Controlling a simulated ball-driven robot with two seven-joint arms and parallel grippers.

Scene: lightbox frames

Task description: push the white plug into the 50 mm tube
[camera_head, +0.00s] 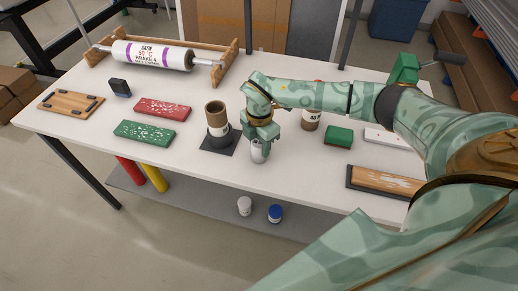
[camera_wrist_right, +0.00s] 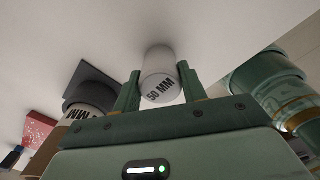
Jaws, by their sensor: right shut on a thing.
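The white plug (camera_head: 258,155) is between the fingers of my right gripper (camera_head: 260,138), near the front edge of the table. In the right wrist view the plug (camera_wrist_right: 159,70) reads "50 MM" and sits between the two green fingers (camera_wrist_right: 158,92), which are shut on it. I cannot tell whether it touches the table. A brown cardboard tube (camera_head: 215,109) stands upright in a dark holder (camera_head: 219,143), just left of the gripper. Its label is only partly readable. A second brown tube (camera_head: 311,122) stands behind the right arm, partly hidden. My left gripper is out of view.
Red (camera_head: 163,109) and green (camera_head: 145,132) stencil plates lie left of the holder. A roller (camera_head: 152,55) on a wooden stand is at the back left.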

